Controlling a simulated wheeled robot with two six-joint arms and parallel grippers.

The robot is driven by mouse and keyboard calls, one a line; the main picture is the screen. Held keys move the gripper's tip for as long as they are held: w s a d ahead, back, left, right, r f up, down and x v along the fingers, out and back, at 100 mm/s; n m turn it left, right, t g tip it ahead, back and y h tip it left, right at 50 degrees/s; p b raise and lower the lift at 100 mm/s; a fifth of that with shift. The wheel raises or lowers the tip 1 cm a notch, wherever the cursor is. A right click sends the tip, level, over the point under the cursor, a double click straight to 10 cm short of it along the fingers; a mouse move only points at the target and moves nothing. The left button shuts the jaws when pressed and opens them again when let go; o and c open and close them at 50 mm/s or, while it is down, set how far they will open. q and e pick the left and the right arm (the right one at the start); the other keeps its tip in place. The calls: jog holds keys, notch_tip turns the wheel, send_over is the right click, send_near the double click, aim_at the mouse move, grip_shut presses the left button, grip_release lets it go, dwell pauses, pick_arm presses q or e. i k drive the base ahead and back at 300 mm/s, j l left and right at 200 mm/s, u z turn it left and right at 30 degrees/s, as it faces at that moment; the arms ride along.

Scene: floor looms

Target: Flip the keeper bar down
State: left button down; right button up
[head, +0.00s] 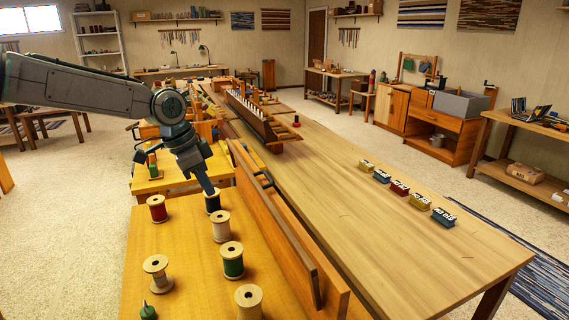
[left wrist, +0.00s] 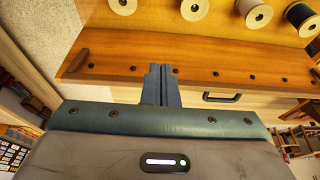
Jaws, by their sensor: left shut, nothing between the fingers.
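A long wooden bar (head: 288,240), which looks like the keeper bar, stands on edge along the right side of the spool board. My left gripper (head: 212,189) points down near a black spool, left of the bar. Its fingers (left wrist: 161,70) are shut and empty, and overlap the strip in the wrist view; contact cannot be told. My right gripper is not in view.
A long table (head: 400,250) to the right is mostly clear, with several small labelled blocks (head: 400,188).

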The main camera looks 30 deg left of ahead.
aim_at(311, 268)
jog(key=i, duration=1)
